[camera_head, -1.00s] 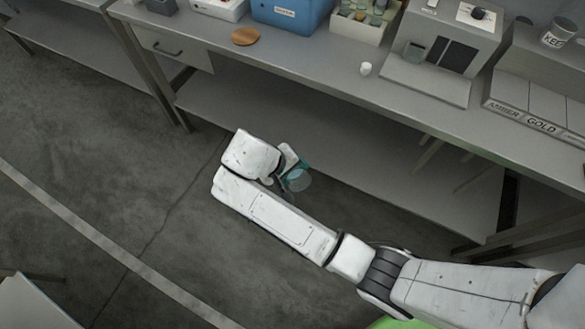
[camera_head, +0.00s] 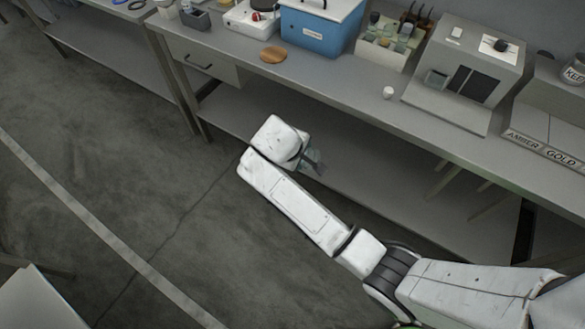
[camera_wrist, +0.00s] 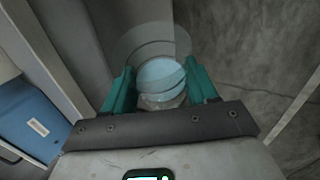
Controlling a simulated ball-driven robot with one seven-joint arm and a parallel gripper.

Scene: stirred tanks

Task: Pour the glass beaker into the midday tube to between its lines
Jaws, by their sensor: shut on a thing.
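My gripper (camera_wrist: 160,90) is shut on the glass beaker (camera_wrist: 152,42), which sits between the teal fingers in the wrist view. The beaker is clear, with a pale bluish surface inside that looks like liquid. In the head view my gripper (camera_head: 314,163) is in front of the bench, below its top, and my wrist partly hides it and the beaker. I cannot pick out the midday tube; several small vessels stand in a pale rack (camera_head: 388,45) at the back of the bench.
The grey bench (camera_head: 350,100) carries a blue box (camera_head: 318,30), a round wooden disc (camera_head: 273,54), a small white cup (camera_head: 389,92) and a grey machine (camera_head: 468,70). A sorting tray marked AMBER and GOLD (camera_head: 540,146) is at right. Open floor (camera_head: 150,210) lies at left.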

